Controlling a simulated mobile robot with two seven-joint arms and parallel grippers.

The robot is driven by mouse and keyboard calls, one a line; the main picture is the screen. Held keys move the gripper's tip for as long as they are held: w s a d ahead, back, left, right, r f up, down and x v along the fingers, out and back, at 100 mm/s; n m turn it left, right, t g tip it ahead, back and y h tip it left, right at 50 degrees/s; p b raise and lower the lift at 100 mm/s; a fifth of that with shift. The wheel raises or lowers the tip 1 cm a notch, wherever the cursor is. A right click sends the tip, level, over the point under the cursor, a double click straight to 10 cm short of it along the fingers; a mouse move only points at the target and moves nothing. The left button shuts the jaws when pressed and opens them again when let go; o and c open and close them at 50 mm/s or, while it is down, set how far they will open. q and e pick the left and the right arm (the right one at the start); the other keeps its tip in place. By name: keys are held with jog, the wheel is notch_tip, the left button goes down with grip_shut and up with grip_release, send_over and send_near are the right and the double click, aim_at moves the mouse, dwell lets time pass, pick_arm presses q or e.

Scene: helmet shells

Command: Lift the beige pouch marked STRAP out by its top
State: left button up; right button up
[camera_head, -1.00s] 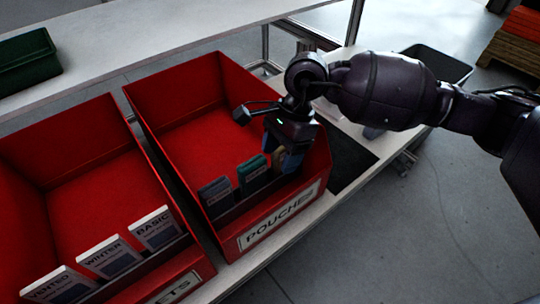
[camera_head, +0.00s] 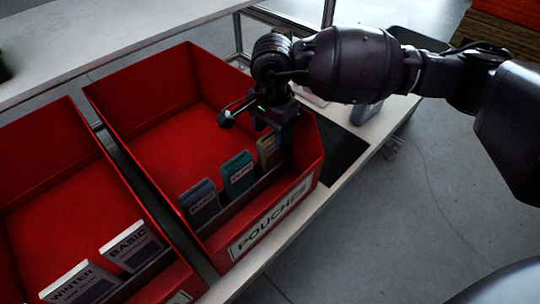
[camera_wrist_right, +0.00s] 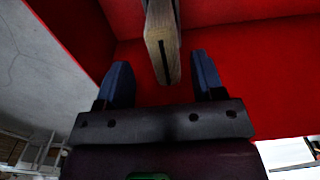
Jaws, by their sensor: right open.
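The beige pouch (camera_head: 267,152) stands in the front slot of the red bin labelled POUCHES, at the right end of a row of pouches. Its lettering is too small to read. My right gripper (camera_head: 278,118) is over it, partly in front of its right side. In the right wrist view, the two fingers of the gripper (camera_wrist_right: 161,75) are apart, with the narrow beige edge of a pouch (camera_wrist_right: 162,50) between and beyond them. Gaps show on both sides, so the fingers are not closed on it. My left gripper is not in view.
A teal pouch (camera_head: 238,174) and a grey-blue pouch (camera_head: 200,203) stand left of the beige one. The red bin (camera_head: 160,95) has high walls and a bare floor behind the row. A second red bin (camera_head: 55,205) holds white cards marked WINTER and BASIC.

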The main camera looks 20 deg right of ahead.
aim_at(271, 156)
jog(key=f, duration=0.1)
jog(key=f+b, duration=0.1)
jog(key=f, duration=0.1)
jog(key=f+b, duration=0.1)
jog(key=f, duration=0.1)
jog(key=shift+w, duration=0.3)
jog(key=shift+r, duration=0.1)
jog(key=shift+c, duration=0.3)
jog(key=c, duration=1)
